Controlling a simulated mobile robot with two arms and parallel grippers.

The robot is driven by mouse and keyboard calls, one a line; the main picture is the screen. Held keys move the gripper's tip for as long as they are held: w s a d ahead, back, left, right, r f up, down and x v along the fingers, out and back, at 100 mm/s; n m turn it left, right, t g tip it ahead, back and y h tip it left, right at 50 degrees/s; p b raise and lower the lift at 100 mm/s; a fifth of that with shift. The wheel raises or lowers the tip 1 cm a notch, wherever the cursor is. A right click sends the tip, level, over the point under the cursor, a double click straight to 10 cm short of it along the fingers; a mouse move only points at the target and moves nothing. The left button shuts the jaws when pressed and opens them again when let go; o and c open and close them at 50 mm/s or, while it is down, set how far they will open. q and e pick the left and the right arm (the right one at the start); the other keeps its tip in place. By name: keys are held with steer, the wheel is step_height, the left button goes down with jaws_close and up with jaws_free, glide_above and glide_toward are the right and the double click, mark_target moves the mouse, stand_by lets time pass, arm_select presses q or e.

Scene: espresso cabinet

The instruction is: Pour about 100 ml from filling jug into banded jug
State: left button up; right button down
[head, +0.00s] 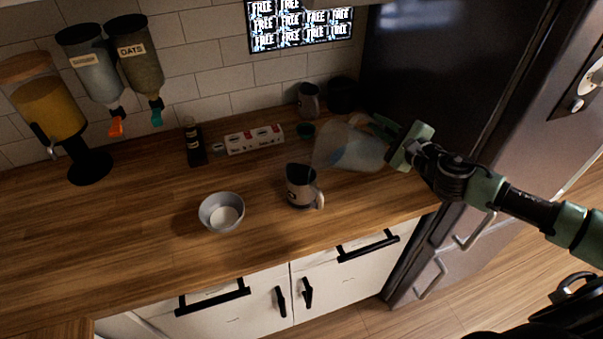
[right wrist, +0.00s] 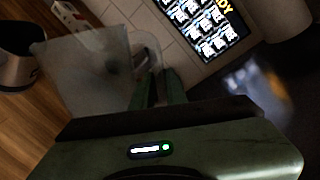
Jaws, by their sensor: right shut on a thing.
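The filling jug (head: 350,146) is translucent, with a bluish patch low inside. My right gripper (head: 394,142) is shut on it from the right and holds it tilted, its mouth to the left. The filling jug's mouth end is close above and right of the banded jug's rim. No stream is visible between them. In the right wrist view, the filling jug (right wrist: 85,72) fills the left, with the banded jug (right wrist: 17,65) beyond it.
A grey bowl (head: 222,212) stands left of the banded jug. An egg carton (head: 254,140), a dark bottle (head: 194,143) and another small jug (head: 308,101) stand behind. Dispensers (head: 48,105) line the left back. A dark fridge (head: 445,85) bounds the right. The counter's left front is clear.

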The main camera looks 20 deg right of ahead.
steer(key=shift+a+r+n+p, duration=0.35)
steer(key=shift+r+p, duration=0.2)
steer(key=shift+p, duration=0.3)
stand_by(2.1)
